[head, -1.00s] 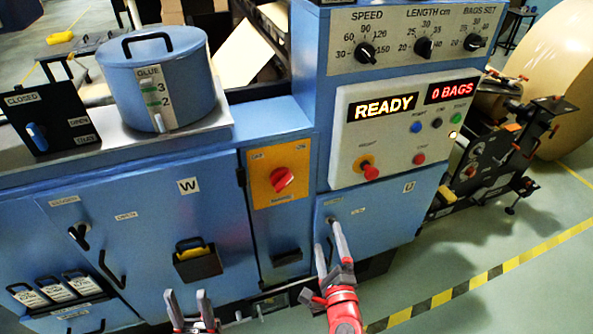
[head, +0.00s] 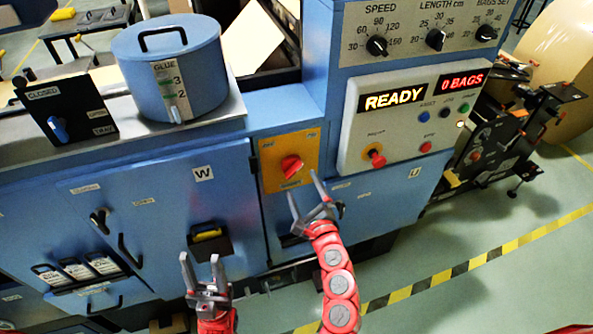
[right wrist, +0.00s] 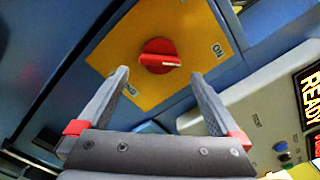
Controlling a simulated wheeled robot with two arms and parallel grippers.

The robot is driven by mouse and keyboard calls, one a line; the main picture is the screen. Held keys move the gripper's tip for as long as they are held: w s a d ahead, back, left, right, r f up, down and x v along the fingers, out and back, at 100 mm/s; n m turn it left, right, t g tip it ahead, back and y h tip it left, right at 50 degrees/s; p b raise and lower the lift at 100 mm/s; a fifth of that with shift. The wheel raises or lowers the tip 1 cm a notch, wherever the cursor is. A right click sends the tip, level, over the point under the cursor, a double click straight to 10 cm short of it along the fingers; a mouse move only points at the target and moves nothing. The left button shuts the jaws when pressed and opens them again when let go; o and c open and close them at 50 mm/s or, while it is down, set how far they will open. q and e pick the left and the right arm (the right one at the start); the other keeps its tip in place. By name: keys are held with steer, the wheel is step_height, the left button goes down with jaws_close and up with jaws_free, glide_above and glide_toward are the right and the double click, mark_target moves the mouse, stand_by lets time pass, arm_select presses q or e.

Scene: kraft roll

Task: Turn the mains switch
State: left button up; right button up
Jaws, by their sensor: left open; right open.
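The mains switch is a red rotary knob (head: 291,166) on a yellow plate (head: 271,158) on the blue cabinet front. In the right wrist view the knob (right wrist: 159,56) shows beyond and between my fingertips, with an ON label (right wrist: 218,50) to its right. Its pale mark points right, roughly toward ON. My right gripper (head: 304,183) is open and empty, just below and in front of the knob; I see no contact. It also shows in the right wrist view (right wrist: 158,82). My left gripper (head: 202,264) is open and empty, low before the cabinet door.
A control panel (head: 352,149) with a READY display and buttons juts out right of the switch. A black holder (head: 209,242) sticks out from the door at left. A glue pot (head: 140,62) stands on top.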

mark_target(295, 173)
steer(key=p+x, duration=0.1)
steer(key=x, duration=0.4)
steer(key=shift+w+a, duration=0.15)
steer(key=shift+w, duration=0.15)
steer(key=c, duration=1.2)
